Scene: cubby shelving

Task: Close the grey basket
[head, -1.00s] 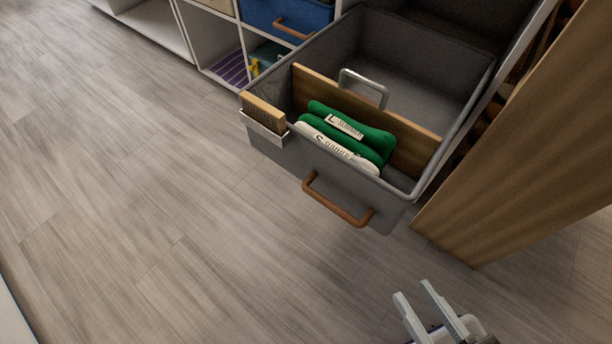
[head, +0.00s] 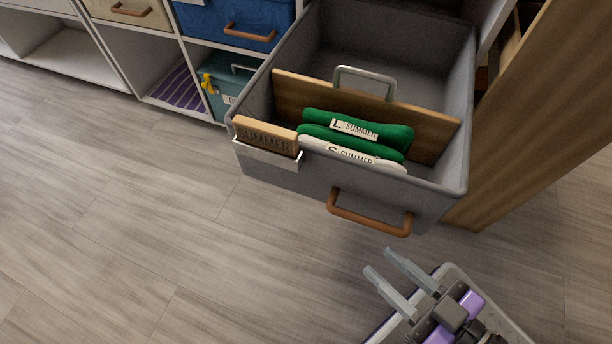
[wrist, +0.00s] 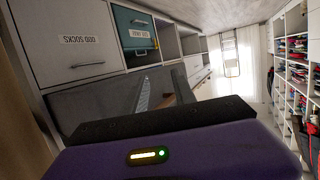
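The grey basket (head: 300,180) is pulled well out of the shelving in the head view. It has a brown handle (head: 369,212) on its front and a wooden "SUMMER" tag (head: 265,136) at its left front corner. Inside are a wooden divider (head: 428,130) with a metal handle, and green and white rolled items labelled L and S (head: 358,130). My gripper (head: 388,267) is below and in front of the handle, apart from it. Its two fingers are spread with nothing between them.
A wooden panel (head: 545,110) stands close on the basket's right. On the left are cubbies with a blue basket (head: 234,22), a teal box (head: 229,88) and a purple striped cloth (head: 181,88). The floor (head: 130,220) in front and left is clear.

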